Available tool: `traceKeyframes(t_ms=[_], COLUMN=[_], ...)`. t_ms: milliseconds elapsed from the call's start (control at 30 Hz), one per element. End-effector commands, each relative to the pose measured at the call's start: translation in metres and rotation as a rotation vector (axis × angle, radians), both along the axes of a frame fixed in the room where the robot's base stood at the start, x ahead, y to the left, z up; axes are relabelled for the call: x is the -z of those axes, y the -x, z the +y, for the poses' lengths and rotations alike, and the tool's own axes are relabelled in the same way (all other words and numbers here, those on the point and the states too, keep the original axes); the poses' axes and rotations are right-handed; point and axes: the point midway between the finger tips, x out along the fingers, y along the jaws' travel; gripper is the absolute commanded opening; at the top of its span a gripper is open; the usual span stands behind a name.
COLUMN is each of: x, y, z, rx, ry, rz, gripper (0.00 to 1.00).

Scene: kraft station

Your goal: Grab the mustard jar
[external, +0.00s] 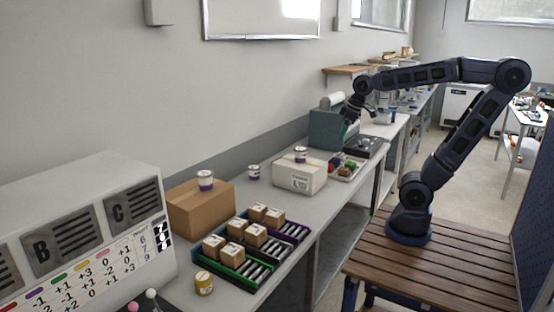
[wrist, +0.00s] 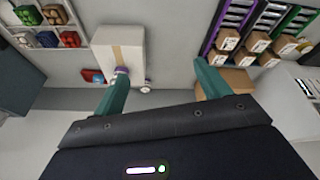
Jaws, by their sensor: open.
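A small jar with a yellow label (external: 204,283), which looks like the mustard jar, stands upright at the near end of the counter, in front of the green rack. Other jars have purple labels: one on the brown box (external: 205,180), one on the counter (external: 253,172) and one on the white box (external: 300,154).
The brown carton (external: 190,208) and white carton (external: 299,178) stand along the wall side. Racks with several small boxes (external: 232,257) lie near the yellow jar. A scoreboard-like panel (external: 90,235) stands at the near left. A tray of colored items (external: 346,168) lies farther along.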

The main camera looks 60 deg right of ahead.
Motion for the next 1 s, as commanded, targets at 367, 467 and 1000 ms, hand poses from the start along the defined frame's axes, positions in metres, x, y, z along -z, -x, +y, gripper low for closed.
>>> traceKeyframes(t_ms=[367,467,1000], x=[-0.018,-0.018,0.022], y=[-0.095,-0.117,-0.205], z=[0.087,0.115,0.301], rx=[-0.315,-0.398,-0.850], ry=[0.073,0.091,0.180], rz=[0.057,0.070,0.135], gripper=[0.75,0.75,0.75])
